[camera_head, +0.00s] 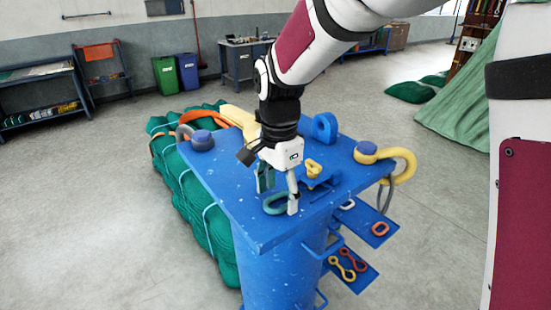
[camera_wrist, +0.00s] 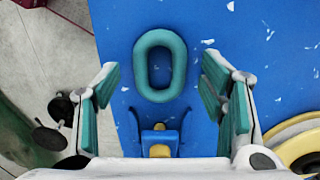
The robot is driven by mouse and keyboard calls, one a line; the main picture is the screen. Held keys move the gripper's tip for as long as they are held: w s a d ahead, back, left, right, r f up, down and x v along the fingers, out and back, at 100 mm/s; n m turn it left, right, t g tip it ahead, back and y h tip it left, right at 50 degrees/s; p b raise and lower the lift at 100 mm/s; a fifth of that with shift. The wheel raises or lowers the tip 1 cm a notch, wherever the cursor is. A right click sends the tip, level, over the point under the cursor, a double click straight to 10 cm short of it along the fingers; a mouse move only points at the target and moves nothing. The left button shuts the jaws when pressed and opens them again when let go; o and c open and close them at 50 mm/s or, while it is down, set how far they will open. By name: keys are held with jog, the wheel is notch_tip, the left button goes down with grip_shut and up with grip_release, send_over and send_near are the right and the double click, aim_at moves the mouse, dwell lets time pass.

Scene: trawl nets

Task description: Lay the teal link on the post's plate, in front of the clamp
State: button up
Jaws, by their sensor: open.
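The teal link (camera_head: 267,208) is an oval ring lying flat on the blue plate (camera_head: 235,208) on top of the post. In the wrist view the link (camera_wrist: 141,64) shows whole on bare blue plate (camera_wrist: 210,20), just above the clamp, a small blue bracket with a yellow part (camera_wrist: 160,150), and apart from it. In the head view the clamp (camera_head: 313,167) is behind and right of the link. My gripper (camera_head: 279,193) is open and low over the plate. In the wrist view its teal-padded fingers (camera_wrist: 160,85) stand wide apart, with the link between and slightly beyond them, untouched.
A blue ring (camera_head: 324,127) stands at the plate's back. A yellow shackle (camera_head: 403,165) is at its right corner and a grey shackle (camera_head: 184,132) at its left. Side shelves hold red and yellow links (camera_head: 347,262). Green netting (camera_head: 205,215) lies left of the post.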

notch_tip(320, 180, up, 10)
jog(key=r+b, duration=0.1)
jog(key=s+d+r+n+t+y, duration=0.1)
jog(key=s+d+r+n+t, duration=0.3)
jog(key=s+d, duration=0.5)
jog(key=s+d+f+n+t+h, duration=0.1)
jog(key=s+d+f+n, duration=0.3)
jog(key=s+d+n, duration=0.3)
jog(key=shift+s+f+t, duration=0.3)
jog(key=shift+s, duration=0.4)
jog(key=shift+w+f+b, duration=0.7)
jog(key=shift+w+b, duration=0.1)
jog(key=shift+b, duration=0.2)
jog(key=shift+c, duration=0.4)
